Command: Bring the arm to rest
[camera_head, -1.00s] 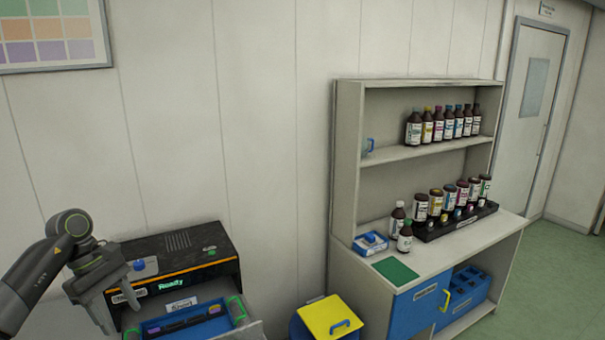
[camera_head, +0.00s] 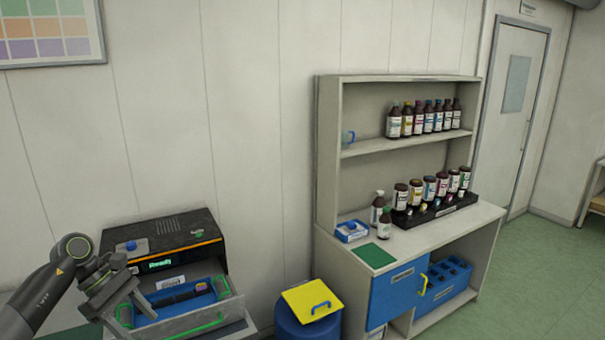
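My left arm comes in from the lower left, and its grey gripper (camera_head: 136,318) points down in front of the printer's left side. Its two fingers look apart, with nothing seen between them. The black printer (camera_head: 180,243) has a lit green "Ready" display. My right gripper is not in view.
A blue bin (camera_head: 308,328) with a yellow lid (camera_head: 311,300) stands right of the printer. The shelf unit (camera_head: 328,160) holds several ink bottles (camera_head: 424,118) and a black rack (camera_head: 436,213) of more bottles. A green mat (camera_head: 374,255) lies on its counter. Green floor (camera_head: 540,285) is free at right.

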